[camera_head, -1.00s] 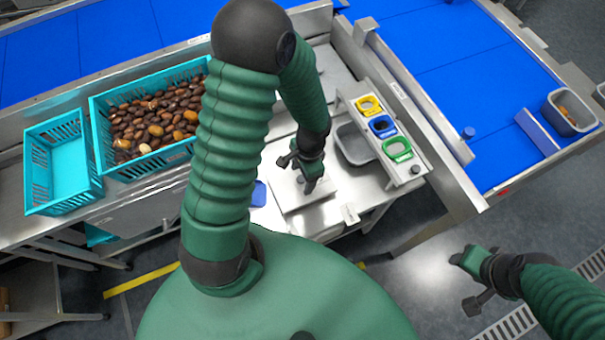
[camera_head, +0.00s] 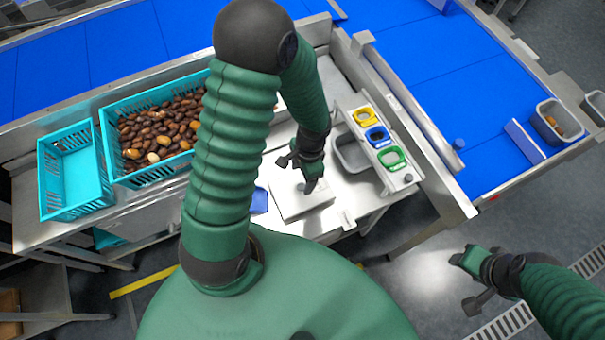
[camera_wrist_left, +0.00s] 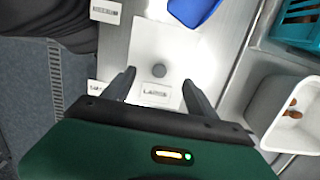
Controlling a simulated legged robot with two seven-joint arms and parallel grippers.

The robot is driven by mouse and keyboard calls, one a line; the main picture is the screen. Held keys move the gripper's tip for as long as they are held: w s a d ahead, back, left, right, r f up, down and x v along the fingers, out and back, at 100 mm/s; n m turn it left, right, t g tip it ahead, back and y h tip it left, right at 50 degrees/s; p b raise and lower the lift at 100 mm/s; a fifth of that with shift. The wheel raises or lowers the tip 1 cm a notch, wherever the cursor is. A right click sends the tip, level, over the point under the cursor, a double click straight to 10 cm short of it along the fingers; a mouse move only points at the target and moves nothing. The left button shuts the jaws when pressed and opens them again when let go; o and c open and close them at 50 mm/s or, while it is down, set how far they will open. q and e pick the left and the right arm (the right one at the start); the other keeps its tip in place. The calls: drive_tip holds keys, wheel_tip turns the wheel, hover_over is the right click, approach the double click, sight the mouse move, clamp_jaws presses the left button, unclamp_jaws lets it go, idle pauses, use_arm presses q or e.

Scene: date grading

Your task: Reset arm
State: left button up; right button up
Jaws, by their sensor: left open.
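My left gripper (camera_head: 298,172) is open and empty, pointing down over a pale square plate (camera_head: 290,207) on the metal bench. A label reading "LARGE" (camera_wrist_left: 155,91) lies between the fingers. I cannot tell how high the fingertips are above the plate. My right gripper (camera_head: 464,282) is at the lower right over the floor, away from the bench; its fingers look apart and empty.
A teal crate of dates (camera_head: 112,130) and an empty teal crate (camera_head: 50,180) stand at the left. A stand with yellow, blue and green rings (camera_head: 405,178) is right of my left gripper, beside a grey tub (camera_head: 349,155). Blue conveyors (camera_head: 440,80) run behind and right.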

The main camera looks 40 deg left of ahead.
use_arm(q)
wheel_tip(320, 180, up, 2)
drive_tip(key=shift+r+p, duration=0.15)
drive_tip(key=shift+p, duration=0.7)
drive_tip(key=d+r+n+t, duration=0.3)
drive_tip(key=d+r+n, duration=0.2)
drive_tip(key=r, duration=0.7)
drive_tip(key=shift+w+r+t+h, duration=0.15)
drive_tip(key=shift+r+t+h, duration=0.15)
drive_tip(key=shift+r+t, duration=0.1)
drive_tip(key=shift+d, duration=0.2)
